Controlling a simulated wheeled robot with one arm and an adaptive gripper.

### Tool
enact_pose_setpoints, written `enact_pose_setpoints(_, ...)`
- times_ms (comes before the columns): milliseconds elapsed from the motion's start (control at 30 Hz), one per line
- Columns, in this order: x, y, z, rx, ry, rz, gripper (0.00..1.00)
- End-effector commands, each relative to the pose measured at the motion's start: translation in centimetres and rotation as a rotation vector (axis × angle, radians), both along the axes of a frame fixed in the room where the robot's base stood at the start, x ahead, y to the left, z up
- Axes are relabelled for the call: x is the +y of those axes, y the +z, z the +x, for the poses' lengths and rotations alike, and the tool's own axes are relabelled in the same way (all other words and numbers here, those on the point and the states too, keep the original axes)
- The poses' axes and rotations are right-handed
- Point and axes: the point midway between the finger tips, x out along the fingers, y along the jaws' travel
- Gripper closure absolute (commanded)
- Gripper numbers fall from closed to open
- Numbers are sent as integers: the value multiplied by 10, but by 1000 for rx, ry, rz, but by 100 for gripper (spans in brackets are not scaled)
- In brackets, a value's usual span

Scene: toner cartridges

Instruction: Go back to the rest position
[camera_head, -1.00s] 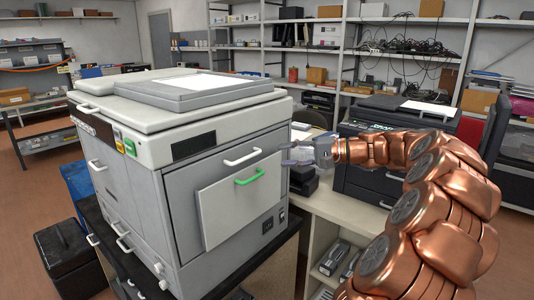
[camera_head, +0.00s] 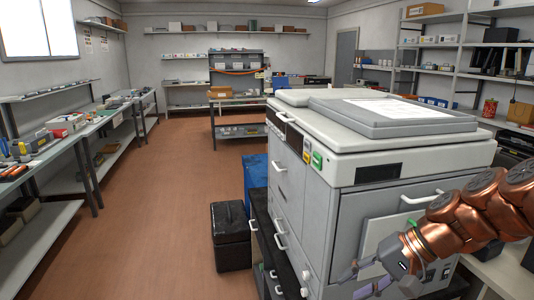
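My gripper (camera_head: 350,284) is at the lower right, in front of the big grey-white copier (camera_head: 350,215). Its fingers point left and stand apart, with nothing seen between them. My copper-coloured arm reaches in from the right edge and hides part of the copier's front. The copier's front panel (camera_head: 375,232) looks shut, and its green handle is mostly hidden behind my gripper. A white handle (camera_head: 422,198) shows above it. I cannot tell whether the gripper touches the copier.
A black bin (camera_head: 230,238) and a blue box (camera_head: 256,172) stand left of the copier. A long workbench (camera_head: 75,137) with tools runs along the left. Open brown floor (camera_head: 160,215) lies between. Shelves (camera_head: 455,72) stand at the back right.

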Motion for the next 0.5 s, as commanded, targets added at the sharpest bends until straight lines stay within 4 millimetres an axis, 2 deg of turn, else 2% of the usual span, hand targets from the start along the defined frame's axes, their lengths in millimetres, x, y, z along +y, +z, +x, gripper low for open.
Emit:
enact_pose_setpoints(33, 14, -5, -19, 19, 50, -52, 63)
enact_pose_setpoints(200, 34, -33, -80, 84, 192, -234, 63)
enact_pose_setpoints(367, 31, -55, -136, 124, 312, -411, 63)
enact_pose_setpoints(500, 17, -69, -176, 141, 395, -551, 63)
